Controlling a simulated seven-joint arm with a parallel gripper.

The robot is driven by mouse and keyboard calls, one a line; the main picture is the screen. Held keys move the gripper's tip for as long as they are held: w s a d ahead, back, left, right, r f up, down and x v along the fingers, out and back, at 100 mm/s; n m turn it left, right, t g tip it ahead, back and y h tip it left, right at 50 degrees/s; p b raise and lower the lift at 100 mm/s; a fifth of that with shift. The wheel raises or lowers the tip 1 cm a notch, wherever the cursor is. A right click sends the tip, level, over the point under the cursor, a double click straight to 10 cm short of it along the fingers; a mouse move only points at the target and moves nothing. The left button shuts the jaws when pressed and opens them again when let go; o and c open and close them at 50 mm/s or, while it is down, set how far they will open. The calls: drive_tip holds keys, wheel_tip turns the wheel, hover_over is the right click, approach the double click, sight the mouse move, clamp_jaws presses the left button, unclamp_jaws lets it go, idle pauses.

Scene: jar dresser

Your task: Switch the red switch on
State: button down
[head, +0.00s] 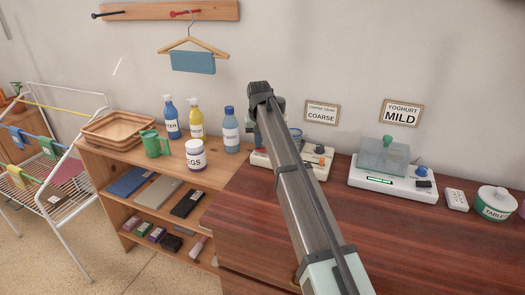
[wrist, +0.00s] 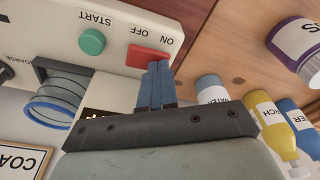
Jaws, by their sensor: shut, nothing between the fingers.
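The red switch (wrist: 147,55) is on the white front of a machine (wrist: 125,14) in the wrist view, near printed ON and OFF labels. A round green START button (wrist: 92,41) is to its left. My gripper (wrist: 160,65) is shut and empty. Its blue fingertips overlap the lower right part of the switch in the picture; I cannot tell whether they touch it or which way the switch is set. In the head view the machine (head: 316,158) stands on the dark wooden dresser, partly behind my arm.
The dresser's front top (head: 255,215) is clear.

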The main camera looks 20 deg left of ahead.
wheel_tip(320, 180, up, 7)
idle(1.2)
